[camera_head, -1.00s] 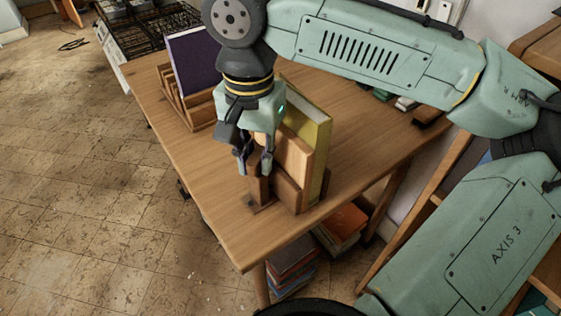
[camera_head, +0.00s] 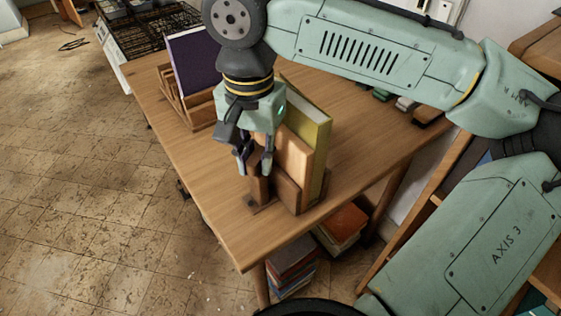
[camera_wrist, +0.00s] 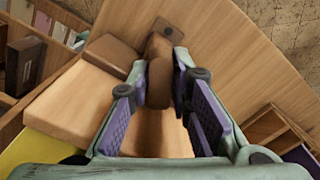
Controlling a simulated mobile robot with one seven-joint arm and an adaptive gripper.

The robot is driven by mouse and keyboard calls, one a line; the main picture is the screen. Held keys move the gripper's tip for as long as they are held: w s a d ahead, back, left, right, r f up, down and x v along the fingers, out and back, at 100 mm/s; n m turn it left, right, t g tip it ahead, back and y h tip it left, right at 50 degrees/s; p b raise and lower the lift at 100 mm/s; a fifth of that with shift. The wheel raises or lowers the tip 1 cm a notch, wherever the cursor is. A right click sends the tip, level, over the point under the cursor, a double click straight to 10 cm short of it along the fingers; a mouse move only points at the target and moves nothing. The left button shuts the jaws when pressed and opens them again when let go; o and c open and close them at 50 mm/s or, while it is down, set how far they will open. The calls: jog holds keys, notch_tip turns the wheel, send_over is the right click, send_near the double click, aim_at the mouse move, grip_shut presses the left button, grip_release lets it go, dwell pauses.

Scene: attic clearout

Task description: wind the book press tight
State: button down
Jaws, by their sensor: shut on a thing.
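The wooden book press (camera_head: 285,190) stands near the front corner of the table. A yellow-green book (camera_head: 321,150) stands upright against its pale board (camera_head: 297,153). My gripper (camera_head: 253,168) points down at the press's left side. In the wrist view my gripper (camera_wrist: 160,95) is shut on a brown wooden handle (camera_wrist: 159,83) between its two purple-padded fingers. The press's pale board also shows in the wrist view (camera_wrist: 75,100), left of the fingers. The press screw cannot be made out behind my gripper.
A purple book (camera_head: 193,62) stands in a wooden rack (camera_head: 172,98) at the table's far left. Stacked books (camera_head: 292,262) lie under the table (camera_head: 225,225). A bookcase (camera_head: 437,199) stands to the right. The table's front left is clear.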

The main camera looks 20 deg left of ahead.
jog(key=m+p, duration=0.1)
jog(key=m, duration=0.2)
jog(key=shift+r+m, duration=0.1)
jog(key=shift+m, duration=0.8)
jog(key=m, duration=0.4)
jog(key=shift+f+m+p, duration=0.2)
jog(key=shift+m+p, duration=0.15)
jog(key=shift+m, duration=0.05)
jog(key=c, duration=1.8)
grip_release()
jog(key=shift+m, duration=0.5)
jog(key=o, duration=0.4)
jog(key=shift+c, duration=0.2)
